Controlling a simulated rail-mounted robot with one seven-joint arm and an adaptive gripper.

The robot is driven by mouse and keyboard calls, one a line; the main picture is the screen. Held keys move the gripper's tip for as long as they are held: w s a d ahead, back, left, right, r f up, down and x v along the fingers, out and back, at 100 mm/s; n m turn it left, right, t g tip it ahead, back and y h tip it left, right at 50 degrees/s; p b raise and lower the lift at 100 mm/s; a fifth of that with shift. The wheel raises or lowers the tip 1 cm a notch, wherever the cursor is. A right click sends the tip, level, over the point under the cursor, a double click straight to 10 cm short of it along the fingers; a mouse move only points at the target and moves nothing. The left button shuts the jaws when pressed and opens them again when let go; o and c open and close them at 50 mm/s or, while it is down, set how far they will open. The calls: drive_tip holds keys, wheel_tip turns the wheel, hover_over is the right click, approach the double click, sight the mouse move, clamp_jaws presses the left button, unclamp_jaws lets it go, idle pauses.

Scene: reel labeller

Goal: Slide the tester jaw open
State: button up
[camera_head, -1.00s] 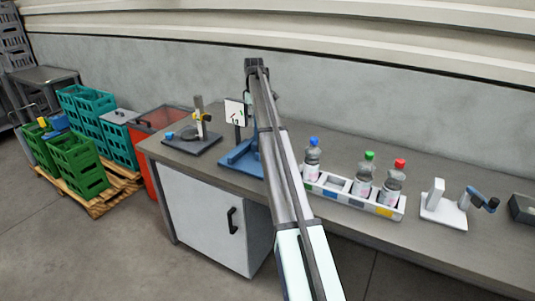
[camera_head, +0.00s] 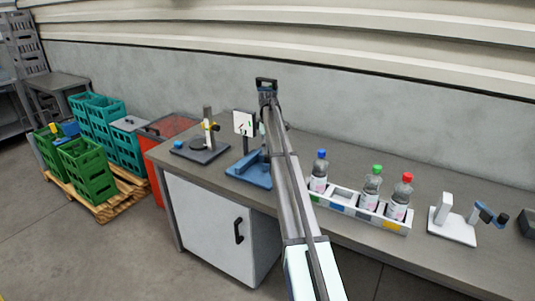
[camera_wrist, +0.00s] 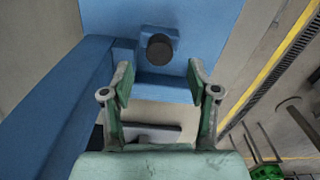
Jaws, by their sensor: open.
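The tester (camera_head: 249,171) is a blue device on the bench with an upright white dial panel (camera_head: 244,123), left of my arm in the head view. In the wrist view its blue body (camera_wrist: 60,115) fills the left side and top. A blue block with a round dark knob (camera_wrist: 160,49), apparently the jaw, lies ahead of my fingertips. My gripper (camera_wrist: 160,82) is open and empty, its green-padded fingers on either side of the knob's line, apparently short of it. In the head view, my gripper (camera_head: 266,86) appears above the bench's back; my arm hides part of the tester.
A rack (camera_head: 350,208) with several capped bottles stands right of my arm. A white stand (camera_head: 452,224) is farther right. A dark-based fixture (camera_head: 200,151) stands left of the tester. Crates on a pallet (camera_head: 96,180) and a red bin (camera_head: 164,136) are beyond the bench's left end.

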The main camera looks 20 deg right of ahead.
sight(268, 162)
drive_tip(key=shift+f+p, duration=0.4)
drive_tip(key=shift+f, duration=1.95)
